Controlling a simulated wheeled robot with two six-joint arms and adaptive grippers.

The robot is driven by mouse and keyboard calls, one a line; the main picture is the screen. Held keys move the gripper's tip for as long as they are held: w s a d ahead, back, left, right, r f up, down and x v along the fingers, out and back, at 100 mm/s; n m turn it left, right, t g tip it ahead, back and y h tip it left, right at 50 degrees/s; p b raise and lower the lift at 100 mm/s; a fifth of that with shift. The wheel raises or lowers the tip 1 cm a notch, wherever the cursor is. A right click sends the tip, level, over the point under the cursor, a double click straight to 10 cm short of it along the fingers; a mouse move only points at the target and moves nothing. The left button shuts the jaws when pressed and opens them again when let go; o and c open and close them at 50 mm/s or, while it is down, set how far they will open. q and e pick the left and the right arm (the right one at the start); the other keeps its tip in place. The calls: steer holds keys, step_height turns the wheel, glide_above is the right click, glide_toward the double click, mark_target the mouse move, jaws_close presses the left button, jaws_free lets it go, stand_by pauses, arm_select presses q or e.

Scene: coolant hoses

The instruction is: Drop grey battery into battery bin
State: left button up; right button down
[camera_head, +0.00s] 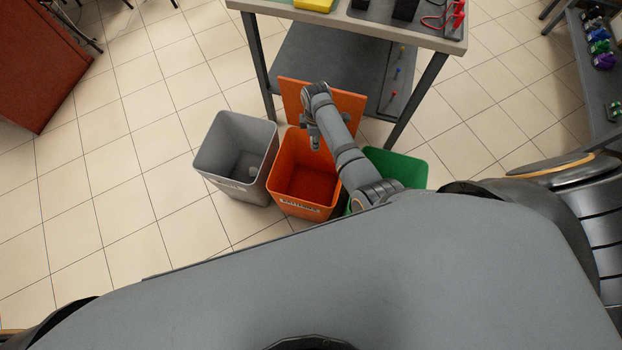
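The orange bin (305,180) stands on the floor between two other bins, with its orange lid (345,104) raised at the back. A label on its front is too small to read surely. I see nothing inside the part of it that shows. My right gripper (314,143) points down over the back part of this bin's opening. It is too small to tell whether its fingers are open or shut, or whether they hold anything. I cannot make out a grey battery. My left gripper is out of view.
A grey bin (240,150), holding a small pale item, stands left of the orange bin. A green bin (405,167) stands to its right, partly behind my arm. A workbench (440,38) is behind them. A shelf (592,105) stands far right.

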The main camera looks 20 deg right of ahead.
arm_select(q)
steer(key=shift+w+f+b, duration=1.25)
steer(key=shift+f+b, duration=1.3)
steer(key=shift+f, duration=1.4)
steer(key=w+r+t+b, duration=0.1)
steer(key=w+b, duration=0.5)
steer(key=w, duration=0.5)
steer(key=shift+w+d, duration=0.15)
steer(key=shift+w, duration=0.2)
arm_select(e)
step_height(320, 180, down, 16)
steer(key=w+a+n, duration=0.1)
steer(key=n, duration=0.5)
steer(key=shift+w+a+r+n, duration=0.15)
steer(key=shift+n, duration=0.25)
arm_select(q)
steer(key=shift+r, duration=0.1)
arm_select(e)
steer(key=c, duration=0.9)
jaws_free()
steer(key=shift+c, duration=0.2)
step_height(320, 180, up, 8)
steer(key=shift+f, duration=0.25)
